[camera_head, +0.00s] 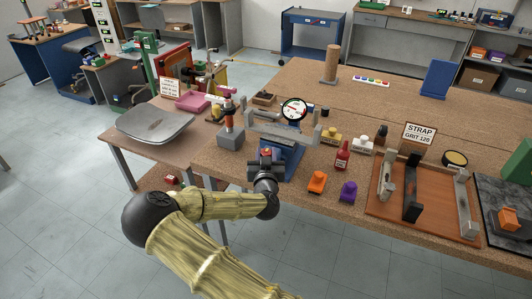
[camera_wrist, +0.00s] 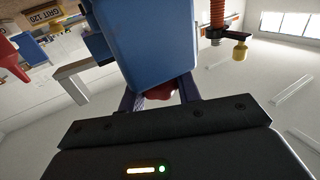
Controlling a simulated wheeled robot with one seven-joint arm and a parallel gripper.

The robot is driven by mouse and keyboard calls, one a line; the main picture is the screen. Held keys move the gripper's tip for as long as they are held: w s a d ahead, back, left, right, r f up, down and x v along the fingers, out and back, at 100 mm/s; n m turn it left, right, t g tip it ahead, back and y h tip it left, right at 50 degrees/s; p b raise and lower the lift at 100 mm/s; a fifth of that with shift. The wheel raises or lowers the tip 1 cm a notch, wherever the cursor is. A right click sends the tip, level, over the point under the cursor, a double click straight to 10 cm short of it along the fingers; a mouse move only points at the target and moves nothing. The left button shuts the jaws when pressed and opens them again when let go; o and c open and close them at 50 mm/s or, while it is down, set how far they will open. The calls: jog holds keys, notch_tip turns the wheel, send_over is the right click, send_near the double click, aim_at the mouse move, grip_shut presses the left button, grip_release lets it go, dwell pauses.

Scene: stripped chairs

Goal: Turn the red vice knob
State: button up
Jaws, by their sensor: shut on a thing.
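The vice has a blue body (camera_head: 290,158) and pale grey jaws; it stands at the front edge of the brown workbench (camera_head: 330,195). Its red knob (camera_head: 266,152) faces me low on the front side. My gripper (camera_head: 266,165) is at the knob, its two dark fingers shut on it from both sides. In the wrist view the red knob (camera_wrist: 161,91) shows between the fingers (camera_wrist: 160,98), just below the blue vice body (camera_wrist: 148,45). Most of the knob is hidden by the fingers and the vice.
A round dial gauge (camera_head: 294,109) stands by the vice jaws. A red bottle (camera_head: 342,156), an orange piece (camera_head: 317,181) and a purple piece (camera_head: 348,191) stand to the right. A red-topped post on a grey block (camera_head: 230,136) and a grey seat pan (camera_head: 153,123) lie to the left.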

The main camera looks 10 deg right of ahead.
jog(key=n+y, duration=0.2)
jog(key=y, duration=0.1)
jog(key=n+y, duration=0.2)
jog(key=y, duration=0.2)
jog(key=shift+d+n, duration=0.2)
jog(key=shift+n, duration=0.1)
jog(key=n+g+y, duration=0.1)
jog(key=y, duration=0.1)
jog(key=n+y, duration=0.2)
jog(key=y, duration=0.1)
jog(key=shift+r+n+g, duration=0.1)
jog(key=shift+n+g, duration=0.2)
jog(key=shift+g, duration=0.1)
jog(key=n+g+y+b, duration=0.1)
jog(key=n+g+y, duration=0.2)
jog(key=y, duration=0.2)
jog(key=shift+n, duration=0.3)
jog(key=shift+a+n+g+y+b, duration=0.1)
jog(key=shift+n+g+y+b, duration=0.05)
jog(key=shift+n+g+y, duration=0.85)
jog(key=shift+n+g+y+b, duration=0.15)
jog(key=shift+n+g+y, duration=0.45)
jog(key=shift+g, duration=0.7)
jog(key=o, duration=1)
jog(key=b+v, duration=0.2)
jog(key=v, duration=1)
jog(key=shift+w, duration=0.1)
